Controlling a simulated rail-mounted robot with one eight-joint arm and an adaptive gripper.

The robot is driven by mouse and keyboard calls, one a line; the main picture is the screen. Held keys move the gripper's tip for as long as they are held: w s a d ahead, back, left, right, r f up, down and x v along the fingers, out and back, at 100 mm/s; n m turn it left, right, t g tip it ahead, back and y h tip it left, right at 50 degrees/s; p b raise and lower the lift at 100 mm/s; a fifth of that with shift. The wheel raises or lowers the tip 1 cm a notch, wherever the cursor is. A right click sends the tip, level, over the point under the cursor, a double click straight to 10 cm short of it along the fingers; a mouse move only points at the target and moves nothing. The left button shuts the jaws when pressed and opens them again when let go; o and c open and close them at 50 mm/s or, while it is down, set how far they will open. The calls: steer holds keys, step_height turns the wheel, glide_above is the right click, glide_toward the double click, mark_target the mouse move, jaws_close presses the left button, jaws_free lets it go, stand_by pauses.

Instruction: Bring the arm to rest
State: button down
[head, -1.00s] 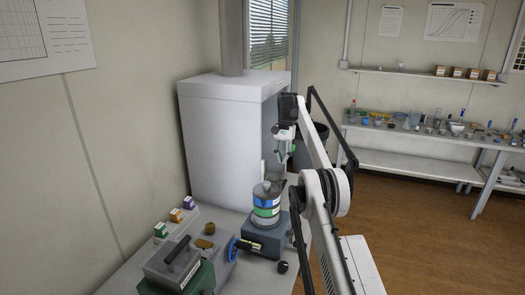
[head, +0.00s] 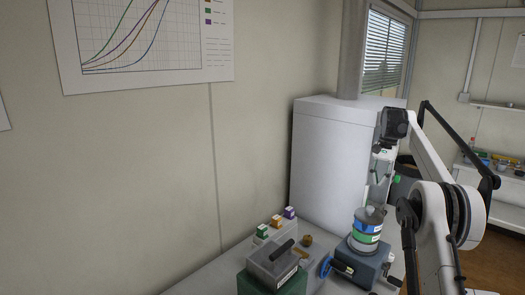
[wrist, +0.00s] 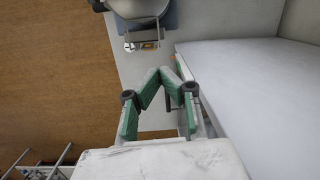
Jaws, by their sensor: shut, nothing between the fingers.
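My arm rises from the lower right in the head view and bends down at its wrist. My gripper (head: 378,178) hangs in front of the white cabinet's right part, above the banded canister. In the wrist view its green-padded fingers (wrist: 162,71) meet at their tips, with nothing between them. The canister (head: 366,230), with green, white and blue bands, stands upright on a blue-grey machine (head: 370,262). The gripper is apart from it.
The tall white cabinet (head: 335,150) stands against the wall. On the bench are a grey-lidded green box (head: 272,268), small coloured boxes (head: 276,222) and a blue-handled tool (head: 340,267). A side bench (head: 500,185) stands at the far right. Brown floor (wrist: 60,70) is open beside the bench.

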steer(key=s+a+r+n+t+h+b, duration=0.1)
steer(key=s+a+r+n+t+b, duration=0.25)
steer(key=s+a+r, duration=0.9)
steer(key=s+a+f+n+t+b, duration=0.1)
steer(key=s+a+f+b, duration=0.15)
steer(key=s, duration=0.65)
steer(key=s+a+f+n+t+b, duration=0.15)
steer(key=s+a, duration=0.25)
steer(key=s, duration=0.6)
steer(key=s+a+f+n+b, duration=0.1)
steer(key=s+a+f, duration=0.1)
steer(key=s+f, duration=0.7)
steer(key=s+a+f+t+b, duration=0.1)
steer(key=s+a+f, duration=0.1)
steer(key=s+f, duration=0.6)
steer(key=s, duration=0.3)
steer(key=shift+s+a+f+n+t+b, duration=0.3)
steer(key=shift+a+f+n+b, duration=0.05)
steer(key=shift+f+n+b, duration=0.05)
